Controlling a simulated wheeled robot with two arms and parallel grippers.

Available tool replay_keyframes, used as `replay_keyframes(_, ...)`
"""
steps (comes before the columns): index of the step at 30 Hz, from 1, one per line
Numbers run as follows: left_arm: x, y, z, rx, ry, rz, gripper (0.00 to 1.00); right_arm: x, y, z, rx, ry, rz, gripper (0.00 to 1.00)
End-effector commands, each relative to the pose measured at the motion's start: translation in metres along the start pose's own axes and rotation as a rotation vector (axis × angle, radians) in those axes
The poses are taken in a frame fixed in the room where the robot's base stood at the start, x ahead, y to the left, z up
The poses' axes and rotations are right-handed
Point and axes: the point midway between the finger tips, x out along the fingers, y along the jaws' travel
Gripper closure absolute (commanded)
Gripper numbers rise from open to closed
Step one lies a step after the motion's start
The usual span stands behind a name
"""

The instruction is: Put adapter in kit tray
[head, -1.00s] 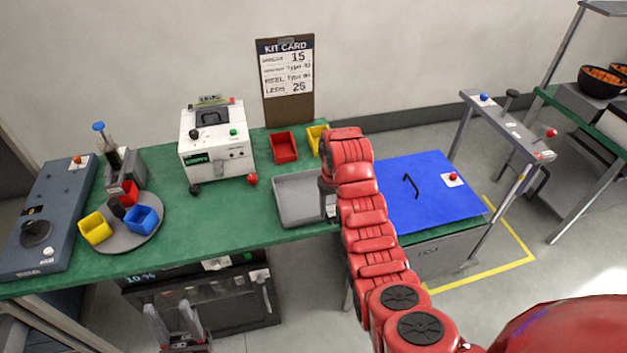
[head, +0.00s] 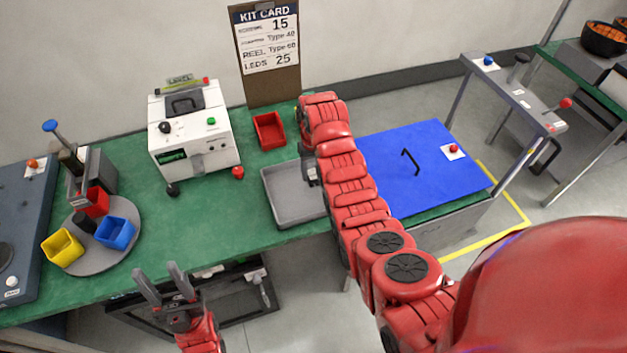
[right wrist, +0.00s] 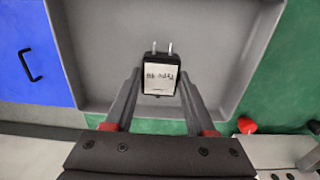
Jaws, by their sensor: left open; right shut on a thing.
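The adapter (right wrist: 161,76) is a small black block with a white label and two metal prongs, seen in the right wrist view. My right gripper (right wrist: 158,88) is shut on it and holds it over the grey kit tray (right wrist: 215,22). Whether the adapter touches the tray floor I cannot tell. My left gripper (head: 162,283) is open and empty, in front of the bench's near edge.
A red bin (head: 269,131) stands behind the tray. A white tester box (head: 194,128) is left of it. A round turntable (head: 98,260) with yellow, red and blue bins is further left. A blue panel (head: 425,165) with a handle lies right of my right arm.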

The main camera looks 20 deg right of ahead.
Motion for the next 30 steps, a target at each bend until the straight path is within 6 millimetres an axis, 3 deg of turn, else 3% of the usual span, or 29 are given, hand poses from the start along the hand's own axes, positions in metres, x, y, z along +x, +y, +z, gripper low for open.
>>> replay_keyframes(11, 0.021, -0.001, -0.004, 0.000, 0.001, 0.000, 0.50, 0.033, 0.000, 0.001, 0.000, -0.005, -0.001, 1.00)
replay_keyframes(24, 0.016, -0.001, -0.003, 0.000, 0.001, 0.000, 0.50, 0.044, 0.000, 0.000, 0.000, 0.003, 0.001, 1.00)
replay_keyframes(25, 0.018, -0.001, -0.003, 0.000, 0.001, 0.000, 0.50, 0.042, 0.000, 0.000, 0.000, 0.003, 0.001, 0.39)
replay_keyframes(29, 0.018, -0.001, -0.003, 0.000, 0.001, 0.000, 0.50, 0.042, 0.000, 0.000, 0.000, 0.002, 0.001, 0.16)
replay_keyframes(30, 0.018, -0.001, -0.003, 0.000, 0.001, 0.000, 0.50, 0.042, 0.000, 0.000, 0.000, 0.002, 0.001, 0.15)
